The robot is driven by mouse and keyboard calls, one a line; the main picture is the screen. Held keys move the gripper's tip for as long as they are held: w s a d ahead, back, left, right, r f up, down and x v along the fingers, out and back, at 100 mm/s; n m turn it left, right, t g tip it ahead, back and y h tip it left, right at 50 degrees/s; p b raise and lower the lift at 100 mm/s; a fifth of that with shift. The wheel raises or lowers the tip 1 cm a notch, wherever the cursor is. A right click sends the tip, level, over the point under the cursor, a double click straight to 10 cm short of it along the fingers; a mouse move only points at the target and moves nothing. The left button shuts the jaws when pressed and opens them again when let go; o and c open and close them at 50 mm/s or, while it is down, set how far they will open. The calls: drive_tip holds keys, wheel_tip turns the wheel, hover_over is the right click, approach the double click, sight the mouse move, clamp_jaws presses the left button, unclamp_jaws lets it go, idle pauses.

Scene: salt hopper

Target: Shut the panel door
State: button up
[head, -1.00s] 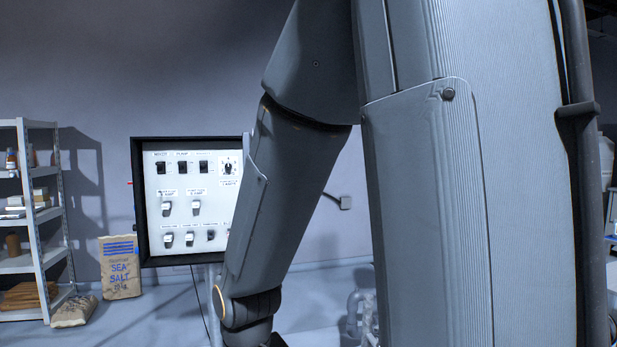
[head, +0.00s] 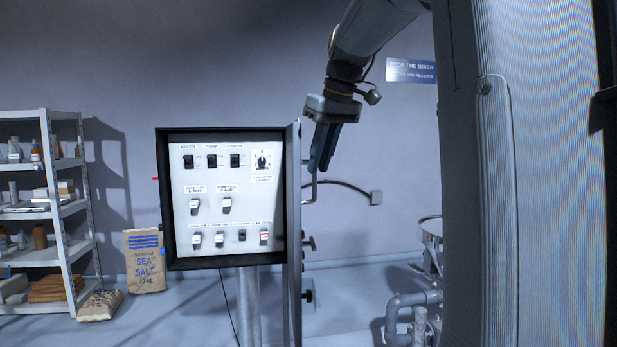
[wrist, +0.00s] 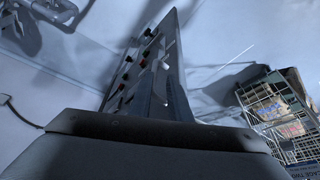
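The panel box (head: 163,210) has a dark frame around a white face with switches and a dial. Its door (head: 295,230) stands open at the right edge of the box, seen nearly edge-on. A bent handle (head: 311,183) sticks out from the door's right side, with knobs below it. My gripper (head: 320,165) points down beside the upper part of the door, on its right, close to the handle. I cannot tell whether it touches. Its dark fingers look close together; any gap is unclear.
A metal shelf (head: 42,252) and a salt bag (head: 146,262) stand at the left. A post (head: 249,305) holds the box up. Pipes (head: 408,300) stand low at the right. A blue sign (head: 411,70) hangs on the wall.

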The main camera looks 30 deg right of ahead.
sight(314, 196)
drive_tip(key=shift+w+d+f+p, duration=0.1)
drive_tip(key=shift+w+f+p, duration=0.2)
drive_tip(key=shift+w+f, duration=0.4)
drive_tip(key=shift+w+f+p, duration=0.35)
drive_tip(key=shift+w+f, duration=0.1)
drive_tip(key=shift+f, duration=0.5)
drive_tip(key=shift+w+d+f+p, duration=0.1)
drive_tip(key=shift+w+f+p, duration=0.2)
drive_tip(key=shift+w+f, duration=0.4)
drive_tip(key=shift+s+f, duration=0.15)
clamp_jaws()
